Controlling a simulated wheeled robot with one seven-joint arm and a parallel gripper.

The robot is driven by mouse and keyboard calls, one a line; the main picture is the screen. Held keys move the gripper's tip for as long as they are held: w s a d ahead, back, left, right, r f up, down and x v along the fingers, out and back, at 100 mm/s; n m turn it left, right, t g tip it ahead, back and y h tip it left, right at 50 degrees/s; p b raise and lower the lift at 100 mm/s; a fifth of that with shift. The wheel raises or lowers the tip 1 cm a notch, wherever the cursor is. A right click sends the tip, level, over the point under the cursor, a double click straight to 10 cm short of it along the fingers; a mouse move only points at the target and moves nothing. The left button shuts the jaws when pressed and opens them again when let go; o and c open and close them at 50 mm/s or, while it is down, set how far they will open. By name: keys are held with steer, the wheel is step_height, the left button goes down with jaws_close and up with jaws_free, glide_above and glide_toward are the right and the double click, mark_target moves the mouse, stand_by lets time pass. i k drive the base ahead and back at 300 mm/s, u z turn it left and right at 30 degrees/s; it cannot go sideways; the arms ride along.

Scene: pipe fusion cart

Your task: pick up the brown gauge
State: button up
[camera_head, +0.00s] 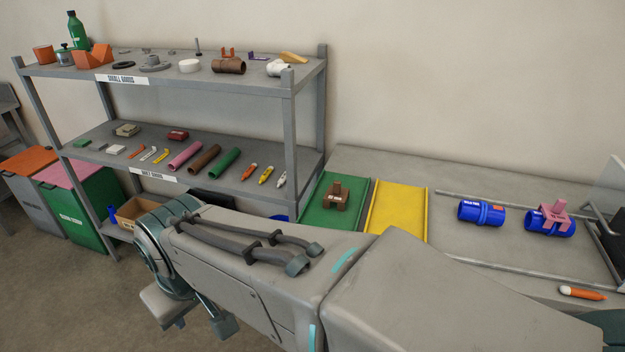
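The brown gauge (337,194) is a small brown block-like piece with upright prongs. It rests on the green tray (312,215) at the left end of the bench. My arm stretches across the front of the view from the lower right. My gripper (193,318) is at its far left end, low over the floor and well left of the gauge. Its two finger ends show apart, with nothing seen between them. Part of the gripper is hidden behind my arm.
A yellow tray (398,211) lies right of the green one. Farther right are a blue pipe (481,212) and another with a pink gauge (553,217). A grey shelf (100,133) with small goods stands left; an orange marker (582,293) lies at the front.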

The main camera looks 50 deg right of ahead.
mark_target(335, 193)
steer(key=z, duration=0.8)
steer(key=i, duration=0.85)
steer(key=z, duration=0.95)
